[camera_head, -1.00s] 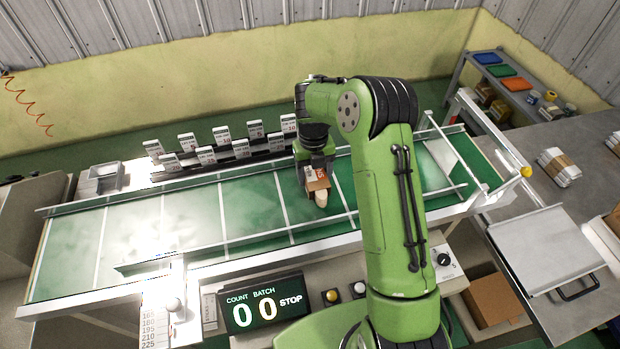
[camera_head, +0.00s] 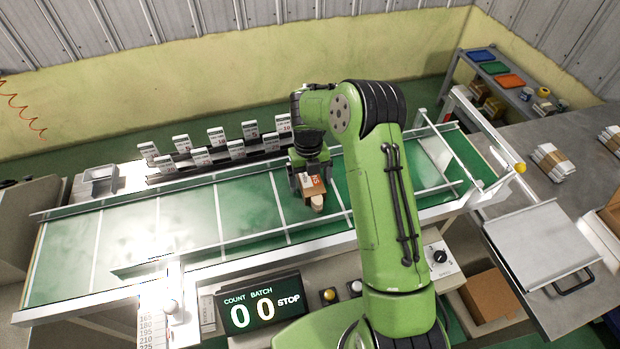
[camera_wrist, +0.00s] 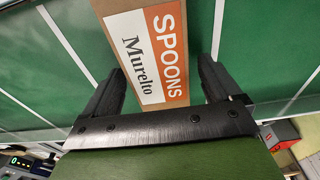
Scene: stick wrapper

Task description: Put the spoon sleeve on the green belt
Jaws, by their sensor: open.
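The spoon sleeve (camera_head: 314,187) is a brown cardboard sleeve with an orange and white label. It is at the green belt (camera_head: 255,203), below my gripper (camera_head: 309,177). In the wrist view the sleeve (camera_wrist: 150,45) reads "SPOONS" and "Murelto". It lies between the two black fingers of my gripper (camera_wrist: 160,72), with a gap on each side. My gripper is open around it. The belt (camera_wrist: 50,65) shows behind the sleeve. The sleeve looks flat on the belt, but its underside is hidden. A pale rounded end sticks out at the sleeve's near side in the head view.
White bars divide the belt, and metal rails edge it. A rack of several white cards (camera_head: 220,142) stands behind it. The counter display (camera_head: 258,305) reads 0 0 STOP. A grey table (camera_head: 585,190) with white bundles (camera_head: 553,160) is at the right.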

